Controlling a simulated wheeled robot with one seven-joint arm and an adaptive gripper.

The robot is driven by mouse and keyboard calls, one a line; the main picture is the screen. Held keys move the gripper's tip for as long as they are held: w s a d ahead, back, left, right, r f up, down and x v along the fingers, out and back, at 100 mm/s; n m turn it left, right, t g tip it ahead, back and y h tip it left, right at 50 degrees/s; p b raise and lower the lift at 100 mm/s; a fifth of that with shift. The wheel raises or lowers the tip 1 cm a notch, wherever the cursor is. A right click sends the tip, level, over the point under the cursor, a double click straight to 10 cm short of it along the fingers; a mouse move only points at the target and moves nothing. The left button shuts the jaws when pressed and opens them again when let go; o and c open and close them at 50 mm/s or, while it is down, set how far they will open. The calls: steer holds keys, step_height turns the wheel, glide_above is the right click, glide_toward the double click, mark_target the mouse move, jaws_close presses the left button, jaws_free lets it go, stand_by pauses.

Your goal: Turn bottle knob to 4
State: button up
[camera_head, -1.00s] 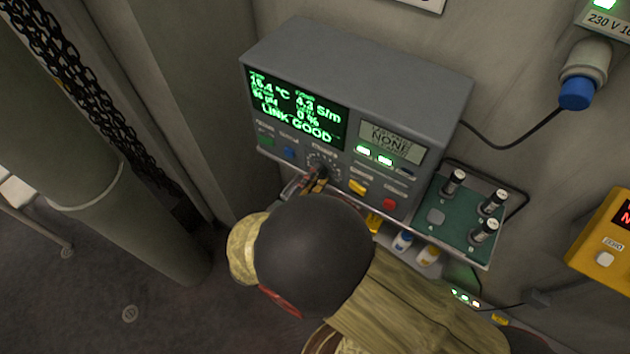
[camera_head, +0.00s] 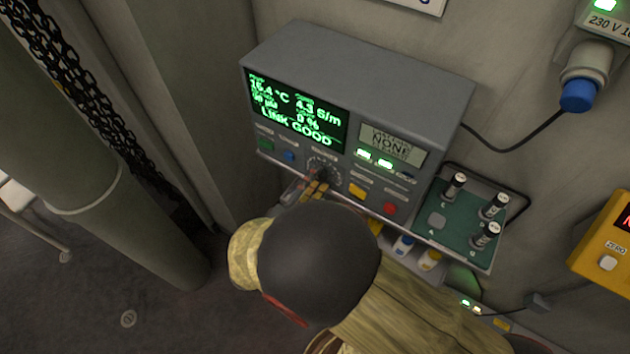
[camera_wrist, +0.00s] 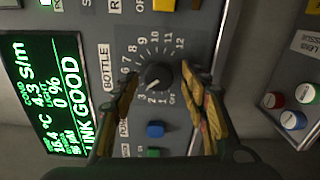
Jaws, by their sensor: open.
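The bottle knob (camera_wrist: 158,76) is a dark round knob on the grey console front, inside a dial marked Off and 1 to 12. The label BOTTLE stands beside the dial. A pale mark on the knob points to the low numbers, around 2 or 3; I cannot read it exactly. The knob also shows small in the head view (camera_head: 322,171), partly hidden by my gripper. My gripper (camera_wrist: 160,82) is open, with one yellow-padded finger on each side of the knob. A gap shows between the fingers and the knob.
The console (camera_head: 360,75) has a green-lit display (camera_head: 297,110) reading LINK GOOD. Blue (camera_head: 289,155), yellow (camera_head: 357,188) and red (camera_head: 390,208) buttons sit close to the knob. A green board (camera_head: 455,220) with black posts is at right. A thick pipe (camera_head: 90,180) stands at left.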

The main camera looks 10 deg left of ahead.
steer(key=v, duration=1.2)
stand_by(0.6)
